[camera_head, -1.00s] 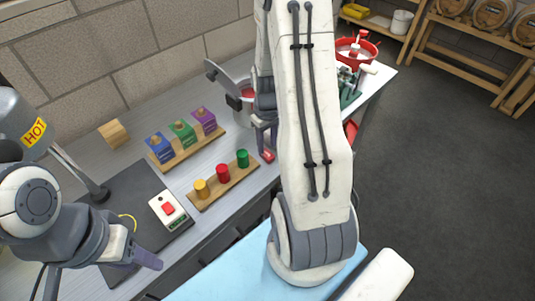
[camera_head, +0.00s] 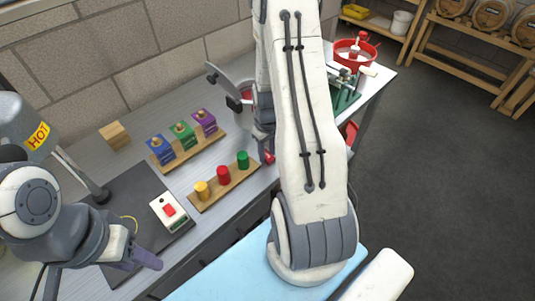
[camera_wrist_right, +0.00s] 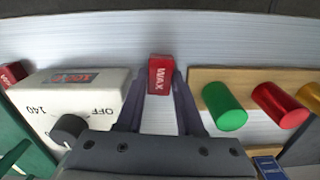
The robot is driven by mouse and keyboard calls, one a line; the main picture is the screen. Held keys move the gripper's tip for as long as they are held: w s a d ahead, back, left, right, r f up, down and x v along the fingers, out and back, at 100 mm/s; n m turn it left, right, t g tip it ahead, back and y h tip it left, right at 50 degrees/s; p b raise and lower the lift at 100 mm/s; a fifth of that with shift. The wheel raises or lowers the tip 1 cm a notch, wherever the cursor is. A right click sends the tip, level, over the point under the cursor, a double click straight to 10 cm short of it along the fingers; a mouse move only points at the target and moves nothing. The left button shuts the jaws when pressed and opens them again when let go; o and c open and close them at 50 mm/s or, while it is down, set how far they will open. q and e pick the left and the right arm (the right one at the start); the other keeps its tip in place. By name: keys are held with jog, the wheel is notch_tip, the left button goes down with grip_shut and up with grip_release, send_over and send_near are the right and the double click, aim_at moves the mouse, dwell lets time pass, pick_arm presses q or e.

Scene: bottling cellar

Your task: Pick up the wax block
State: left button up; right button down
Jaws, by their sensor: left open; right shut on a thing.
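The wax block (camera_wrist_right: 160,75) is small and red with white "WAX" lettering. In the right wrist view it sits between the fingertips of my right gripper (camera_wrist_right: 158,92), which is shut on it. In the head view the wax block (camera_head: 269,157) shows as a small red patch below the right gripper (camera_head: 264,146), partly hidden by the fingers and arm. I cannot tell whether it touches the bench. My left gripper (camera_head: 146,260) is open and empty at the lower left, near the dark mat.
A wooden rack with yellow, red and green plugs (camera_wrist_right: 222,107) stands just beside the right gripper. A white control box with a dial (camera_wrist_right: 80,95) is on its other side. Blue, green and purple blocks on a board (camera_head: 188,155) and a red button box (camera_head: 172,211) are further left.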

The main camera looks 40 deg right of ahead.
notch_tip(320, 180, up, 4)
jog(key=shift+d+r+b, duration=0.1)
jog(key=shift+r+b, duration=0.05)
jog(key=shift+b, duration=0.3)
jog(key=s+d+r+b, duration=0.1)
jog(key=s+d+r, duration=0.5)
jog(key=s+d, duration=0.2)
jog(key=shift+d+r+b, duration=0.2)
jog(key=shift+r+b, duration=0.1)
jog(key=shift+r, duration=0.05)
